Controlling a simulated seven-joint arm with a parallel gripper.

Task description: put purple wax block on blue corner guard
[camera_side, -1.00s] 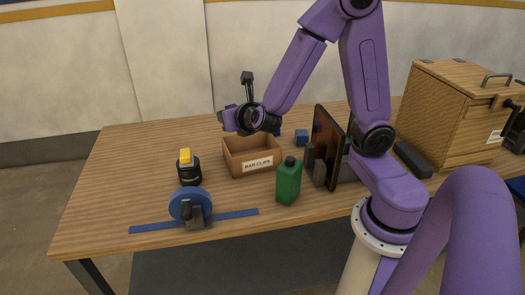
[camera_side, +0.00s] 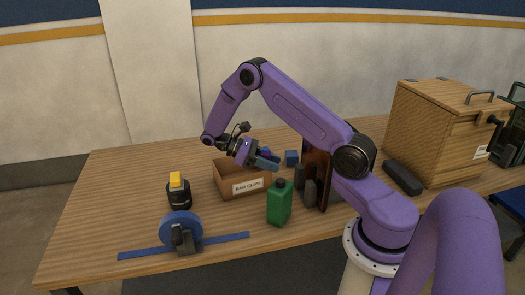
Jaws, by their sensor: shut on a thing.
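My gripper (camera_side: 268,160) points down to the right, just above the right back side of the open cardboard box. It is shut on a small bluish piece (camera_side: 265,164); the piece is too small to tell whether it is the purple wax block. A small blue block (camera_side: 291,157) rests on the table just right of my gripper, apart from it; it may be the blue corner guard, but its shape is unclear. I see no other clearly purple block, only the purple of my own arm.
A box labelled "BAR CLIPS" (camera_side: 240,188) stands below my gripper. A green bottle (camera_side: 279,204), a dark upright panel (camera_side: 319,172) and a wooden crate (camera_side: 441,132) stand to the right. A yellow-topped black cylinder (camera_side: 178,194) and a blue disc (camera_side: 180,228) stand left.

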